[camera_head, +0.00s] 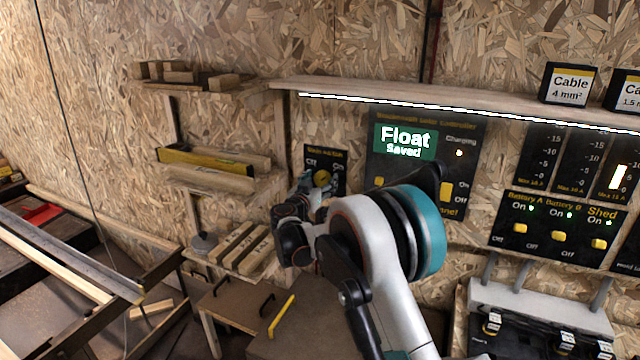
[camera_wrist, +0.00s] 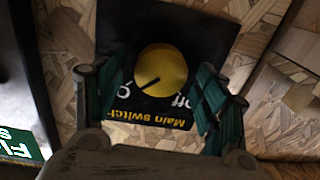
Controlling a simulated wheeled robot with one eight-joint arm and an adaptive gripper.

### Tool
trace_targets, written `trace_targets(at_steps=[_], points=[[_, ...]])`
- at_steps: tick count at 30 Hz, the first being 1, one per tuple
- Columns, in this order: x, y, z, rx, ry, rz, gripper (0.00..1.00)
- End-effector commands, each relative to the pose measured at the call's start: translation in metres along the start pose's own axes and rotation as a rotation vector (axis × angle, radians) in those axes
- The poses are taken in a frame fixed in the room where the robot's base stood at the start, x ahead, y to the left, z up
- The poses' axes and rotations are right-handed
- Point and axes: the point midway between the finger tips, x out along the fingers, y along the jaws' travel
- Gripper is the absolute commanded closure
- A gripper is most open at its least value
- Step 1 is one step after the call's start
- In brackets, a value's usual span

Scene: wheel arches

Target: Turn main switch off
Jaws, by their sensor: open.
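The main switch is a round yellow knob (camera_wrist: 163,66) on a black panel with yellow "Main switch" lettering, upside down in the wrist view. A dark pointer line on the knob runs to the lower left, toward a partly hidden label starting with "O". The "Off" label lies below the knob, to the right of that line. My gripper (camera_wrist: 158,85) is open, its teal-padded fingers on either side of the knob. In the head view, the knob (camera_head: 322,178) shows just above my gripper (camera_head: 303,196), and my arm hides the panel's lower part.
Right of the switch is the solar controller (camera_head: 475,140), its screen reading "Float Saved". Wooden shelves (camera_head: 215,178) with blocks and a spirit level are on the left. A long shelf (camera_head: 430,95) runs above. A battery switch panel (camera_head: 555,232) is at the right.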

Motion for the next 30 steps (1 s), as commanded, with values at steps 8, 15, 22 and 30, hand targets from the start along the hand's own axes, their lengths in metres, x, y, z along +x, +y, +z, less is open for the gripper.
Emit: trace_targets(at_steps=[8, 15, 22, 30], points=[[-0.0003, -0.0002, -0.0001, 0.0, 0.0, 0.0, 0.59], [-0.0004, -0.0002, -0.0001, -0.001, 0.0, 0.0, 0.78], [-0.0004, -0.0003, -0.0003, -0.035, -0.001, 0.0, 0.78], [-0.0004, -0.0011, -0.0005, -0.191, -0.008, 0.0, 0.78]])
